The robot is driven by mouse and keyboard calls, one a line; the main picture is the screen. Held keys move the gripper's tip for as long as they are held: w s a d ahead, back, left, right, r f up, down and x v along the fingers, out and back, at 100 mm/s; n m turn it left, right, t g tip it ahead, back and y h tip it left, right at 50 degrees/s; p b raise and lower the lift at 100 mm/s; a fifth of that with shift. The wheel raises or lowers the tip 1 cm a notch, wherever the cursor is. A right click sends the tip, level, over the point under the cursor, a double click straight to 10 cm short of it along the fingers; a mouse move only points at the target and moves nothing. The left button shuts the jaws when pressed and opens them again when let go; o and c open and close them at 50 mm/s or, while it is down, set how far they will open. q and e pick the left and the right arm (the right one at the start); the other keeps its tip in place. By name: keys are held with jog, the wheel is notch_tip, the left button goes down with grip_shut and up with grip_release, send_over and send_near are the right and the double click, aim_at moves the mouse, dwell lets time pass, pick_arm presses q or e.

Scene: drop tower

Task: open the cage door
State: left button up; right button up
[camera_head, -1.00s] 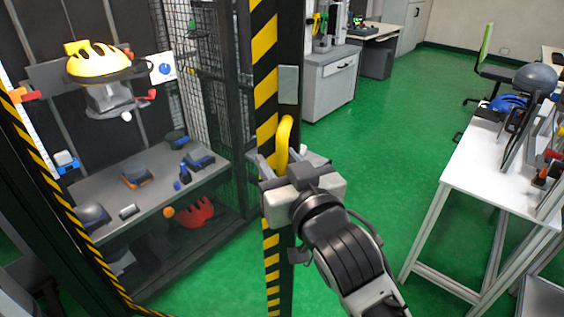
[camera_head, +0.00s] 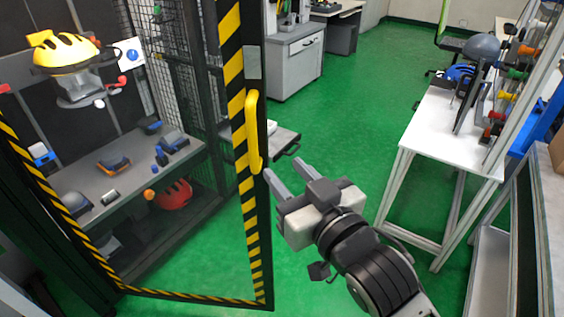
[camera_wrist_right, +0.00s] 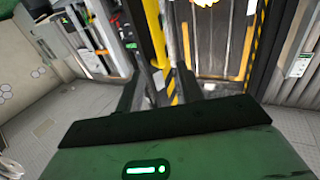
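The cage door (camera_head: 259,230) has a black-and-yellow striped frame and a clear panel. Its free edge stands out from the mesh cage over the green floor, so it looks ajar. A yellow upright handle (camera_head: 253,130) is fixed on that edge; a yellow bar, likely the handle, shows in the right wrist view (camera_wrist_right: 155,35). My right gripper (camera_head: 284,167) is open and empty, just right of and below the handle, apart from it. Its fingers are spread in the right wrist view (camera_wrist_right: 158,92). My left gripper is not in view.
Inside the cage, a yellow helmet (camera_head: 66,50) sits on a stand above a grey shelf (camera_head: 125,168); a red helmet (camera_head: 173,194) lies below. A white table (camera_head: 425,125) stands right. A grey cabinet (camera_head: 292,65) stands behind. Green floor is clear between door and table.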

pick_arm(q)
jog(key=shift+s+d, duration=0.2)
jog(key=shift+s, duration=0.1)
pick_arm(e)
jog(key=shift+v, duration=0.85)
